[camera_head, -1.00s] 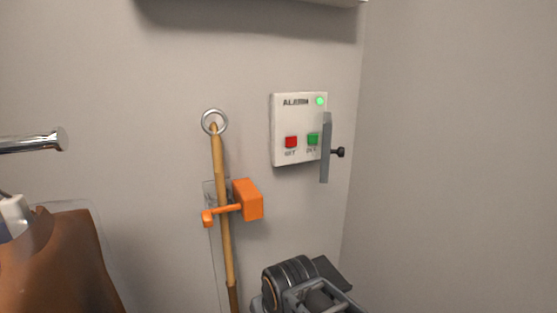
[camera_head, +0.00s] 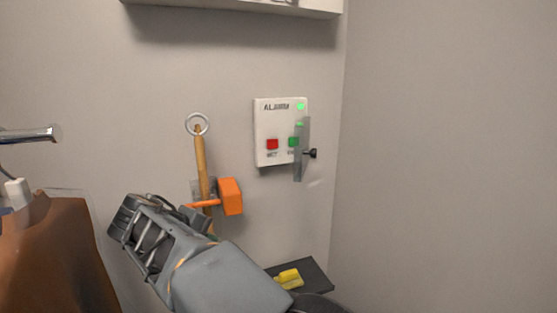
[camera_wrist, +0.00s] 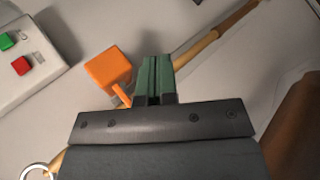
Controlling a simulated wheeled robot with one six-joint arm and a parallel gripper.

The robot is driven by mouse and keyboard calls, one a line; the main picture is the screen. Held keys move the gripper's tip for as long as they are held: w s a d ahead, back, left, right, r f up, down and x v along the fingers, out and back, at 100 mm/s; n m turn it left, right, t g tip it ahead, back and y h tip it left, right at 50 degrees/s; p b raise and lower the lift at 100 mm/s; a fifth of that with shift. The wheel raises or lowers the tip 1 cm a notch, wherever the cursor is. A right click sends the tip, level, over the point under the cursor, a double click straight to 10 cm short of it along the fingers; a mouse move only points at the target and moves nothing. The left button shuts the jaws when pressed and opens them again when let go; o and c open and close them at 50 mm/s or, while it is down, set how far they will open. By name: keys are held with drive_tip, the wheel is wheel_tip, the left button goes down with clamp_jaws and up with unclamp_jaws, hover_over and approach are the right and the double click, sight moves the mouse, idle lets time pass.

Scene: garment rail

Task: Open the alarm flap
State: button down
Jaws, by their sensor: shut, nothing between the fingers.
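The white alarm box (camera_head: 262,128) is on the wall, with a red button (camera_head: 272,144), a green button (camera_head: 293,142) and a lit green lamp (camera_head: 300,107). Its grey flap (camera_head: 302,150) stands out from the box's right side, seen nearly edge-on, with a black knob (camera_head: 310,153). The buttons are uncovered. My gripper (camera_wrist: 155,62) is shut and empty, its green fingers side by side in the wrist view. It is apart from the flap, lower left of the box in the head view. Part of the box (camera_wrist: 28,65) shows in the wrist view; the flap does not.
A wooden pole (camera_head: 201,155) with a metal ring (camera_head: 197,124) hangs by an orange holder (camera_head: 231,196). A brown garment (camera_head: 55,250) and rail end (camera_head: 35,135) are at left. A dark shelf (camera_head: 312,272) bears a yellow item (camera_head: 289,278). A side wall bounds the right.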

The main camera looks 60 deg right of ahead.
drive_tip(key=d+r+m+g+h, duration=0.55)
drive_tip(key=d+r+g, duration=0.35)
drive_tip(key=r, duration=0.6)
drive_tip(key=s+d+t+p, duration=0.1)
drive_tip(key=s+d+p, duration=0.2)
drive_tip(key=s+d, duration=0.4)
drive_tip(key=shift+s+d+h, duration=0.3)
drive_tip(key=shift+d+h, duration=0.15)
drive_tip(key=shift+d, duration=1.4)
drive_tip(key=shift+n, duration=0.35)
